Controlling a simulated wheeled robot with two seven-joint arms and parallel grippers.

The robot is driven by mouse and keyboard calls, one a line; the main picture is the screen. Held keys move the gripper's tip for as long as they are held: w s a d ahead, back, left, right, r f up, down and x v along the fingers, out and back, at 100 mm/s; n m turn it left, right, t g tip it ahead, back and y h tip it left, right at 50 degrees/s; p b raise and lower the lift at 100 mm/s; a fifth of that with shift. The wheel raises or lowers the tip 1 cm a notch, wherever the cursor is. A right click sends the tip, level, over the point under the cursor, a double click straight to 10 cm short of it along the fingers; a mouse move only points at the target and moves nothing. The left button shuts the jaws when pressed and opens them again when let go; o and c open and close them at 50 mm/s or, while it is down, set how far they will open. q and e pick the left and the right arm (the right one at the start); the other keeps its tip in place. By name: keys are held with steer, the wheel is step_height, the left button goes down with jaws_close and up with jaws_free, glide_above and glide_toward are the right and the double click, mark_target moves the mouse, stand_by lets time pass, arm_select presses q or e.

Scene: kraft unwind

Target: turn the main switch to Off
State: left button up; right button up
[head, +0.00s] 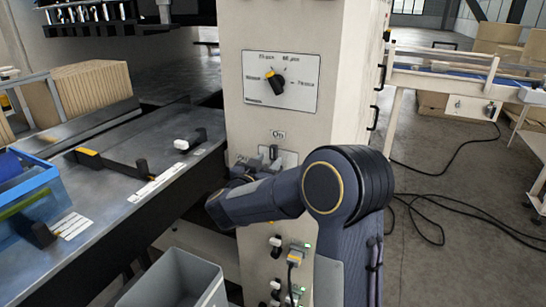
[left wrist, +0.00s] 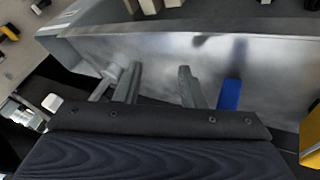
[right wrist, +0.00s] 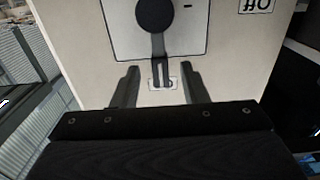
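The main switch (head: 273,153) is a dark rotary handle on a light plate on the cream cabinet front. In the right wrist view its round hub (right wrist: 155,15) is at the top, and its lever points to a small label (right wrist: 167,84). In the head view the label above the switch (head: 279,134) reads On. An upside-down label, apparently Off (right wrist: 258,5), is at the right wrist view's top right. My right gripper (right wrist: 160,78) is open, its fingers either side of the lever's end; contact cannot be told. My left gripper (left wrist: 158,80) is open and empty before a metal surface.
A black selector knob (head: 277,81) on its own plate is higher on the cabinet. Below are small switches (head: 276,243). A metal bench (head: 120,170) with a blue crate (head: 28,185) stands left, a grey bin (head: 178,280) in front. Cables lie on the floor right.

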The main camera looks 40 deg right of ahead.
mark_target(272, 157)
steer(key=x, duration=0.4)
jaws_close()
stand_by(0.4)
